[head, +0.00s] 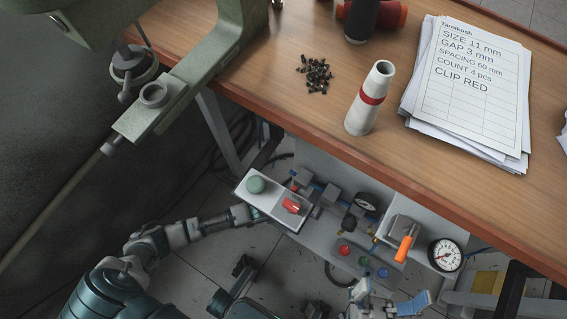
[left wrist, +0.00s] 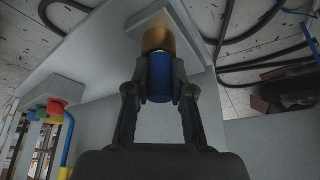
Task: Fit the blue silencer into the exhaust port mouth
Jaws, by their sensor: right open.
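The blue silencer (left wrist: 160,86) shows in the left wrist view, upright between the two dark fingers of my left gripper (left wrist: 159,68), which is shut on it. Directly above it is a brass-coloured round mouth (left wrist: 157,40) under a grey block. The silencer's upper end lines up with the brass and I see no clear gap; how deep it sits is hidden. In the head view my left arm reaches to the pneumatic panel (head: 330,192), and its gripper is hidden there.
The panel carries a green button, a red switch (head: 291,205), an orange handle (head: 405,246) and a gauge (head: 445,255). Coloured fittings (left wrist: 45,108) and tubes are left in the wrist view.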

